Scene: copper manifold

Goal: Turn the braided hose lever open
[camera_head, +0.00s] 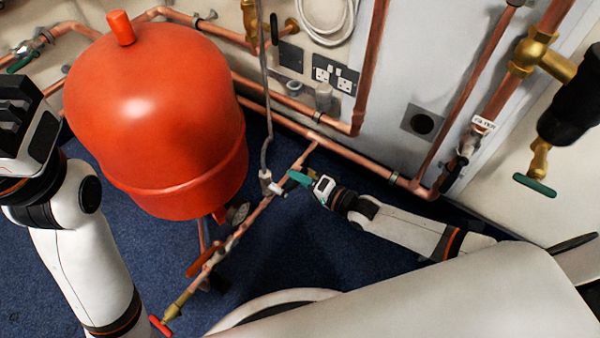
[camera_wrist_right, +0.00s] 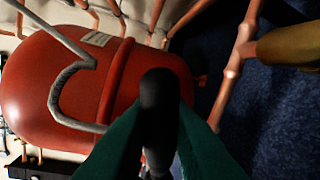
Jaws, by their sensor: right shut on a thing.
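The grey braided hose (camera_head: 265,100) hangs down to a small pale valve fitting (camera_head: 267,184) on the copper pipe near the floor. My right gripper (camera_head: 295,178), with teal fingers, is beside this fitting. In the right wrist view, a black lever grip (camera_wrist_right: 160,100) sits between the teal fingers (camera_wrist_right: 160,135), which are shut on it. The grey hose (camera_wrist_right: 70,90) shows there in front of the red tank. In the head view I cannot make out the lever behind the fingers. My left gripper (camera_head: 18,115) is at the left edge; its jaw opening is unclear.
A large red tank (camera_head: 160,110) stands left of the hose. A lower copper pipe carries a red lever (camera_head: 201,262) and a red-handled brass tap (camera_head: 163,322). A green-handled valve (camera_head: 535,185) is at the right. Blue floor (camera_head: 270,250) is open around the low pipe.

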